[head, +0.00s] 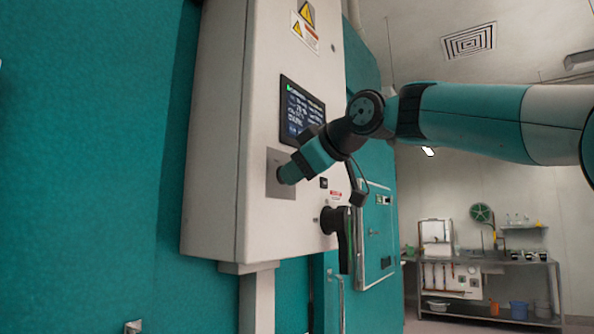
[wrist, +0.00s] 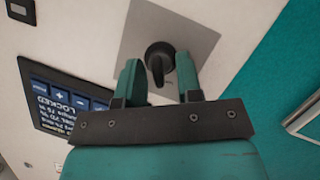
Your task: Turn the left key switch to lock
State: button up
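The key switch (wrist: 159,62) is a round black knob with a raised grip bar on a square grey plate (wrist: 200,45), seen in the wrist view. In the head view the plate (head: 272,187) is on the white cabinet's front, and the knob is hidden behind my gripper (head: 284,176). In the wrist view the two green fingers of my gripper (wrist: 159,68) are apart, one on each side of the knob. I cannot tell whether they touch it. The grip bar runs roughly parallel to the fingers. Only one such switch shows.
A screen (head: 301,110) sits above the plate; in the wrist view its display (wrist: 62,105) shows "LOCKED", upside down. A small black fitting (head: 323,183) and a large black handle (head: 343,240) are right of the plate. A bench (head: 480,262) stands far right.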

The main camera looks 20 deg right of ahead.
jog(key=p+v, duration=0.1)
jog(key=v, duration=1.6)
jog(key=shift+s, duration=0.2)
jog(key=a+f+m+g+y, duration=0.1)
jog(key=a+f+m+g, duration=0.2)
jog(key=f, duration=0.7)
jog(key=a+f+g, duration=0.3)
jog(key=a+f, duration=0.1)
jog(key=f, duration=0.6)
jog(key=s+a+f+g+h, duration=0.1)
jog(key=s+f+g, duration=0.2)
jog(key=s+f, duration=0.4)
jog(key=s+a+f+m+g+h, duration=0.1)
jog(key=s+f+g, duration=0.3)
jog(key=f, duration=1.2)
jog(key=s+a, duration=0.1)
jog(key=s, duration=0.3)
jog(key=shift+s+a+f+h, duration=0.25)
jog(key=shift+a+h, duration=0.05)
jog(key=shift+a, duration=0.05)
